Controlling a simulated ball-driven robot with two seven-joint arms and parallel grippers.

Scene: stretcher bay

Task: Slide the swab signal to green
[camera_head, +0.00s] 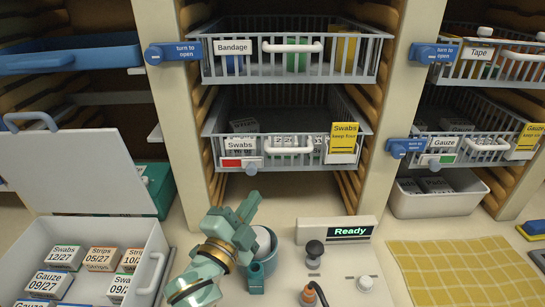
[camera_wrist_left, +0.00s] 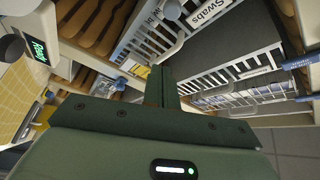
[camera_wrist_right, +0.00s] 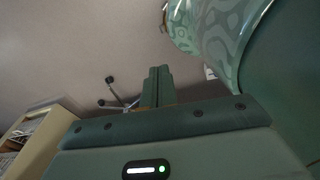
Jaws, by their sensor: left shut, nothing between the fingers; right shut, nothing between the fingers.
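The swab signal (camera_head: 240,163) is a small slide on the front of the Swabs basket (camera_head: 290,118). It shows red at its left, with a grey round knob (camera_head: 251,169) below its right part. My left gripper (camera_head: 251,197) is shut and empty, below and in front of the signal and apart from it. Its closed fingers also show in the left wrist view (camera_wrist_left: 160,75), with a Swabs label (camera_wrist_left: 208,12) beyond. My right gripper (camera_wrist_right: 157,75) is shut and empty in the right wrist view, facing bare floor. It is not in the head view.
A Bandage basket (camera_head: 290,70) hangs above. At right, the Gauze basket's signal (camera_head: 440,159) shows green. An open bin (camera_head: 85,245) of boxes stands at left. A yellow cloth (camera_head: 465,270) lies right.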

